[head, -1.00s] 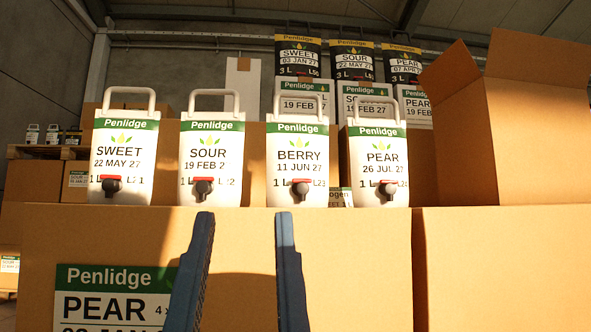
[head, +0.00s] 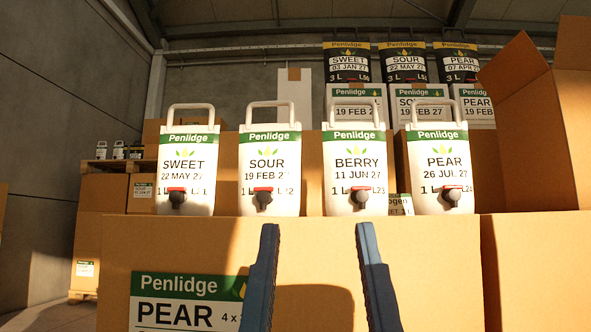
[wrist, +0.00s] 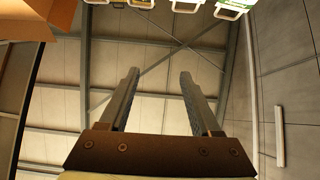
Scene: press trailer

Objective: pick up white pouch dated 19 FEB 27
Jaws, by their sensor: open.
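The white pouch dated 19 FEB 2, its last digit hard to read (head: 269,174), is labelled Penlidge SOUR. It stands upright, second from left in a row on a large carton, with a handle on top and a red and black tap. My gripper (head: 318,238) is open and empty, in front of the carton, below the pouches and a little right of the SOUR pouch. In the wrist view my gripper (wrist: 158,75) points up toward the ceiling, and the pouch handles show at the top edge.
The SWEET pouch (head: 186,172) stands left of it; the BERRY pouch (head: 355,170) and PEAR pouch (head: 440,170) stand right. The PEAR carton (head: 400,270) bears them. An open box (head: 545,130) stands at right.

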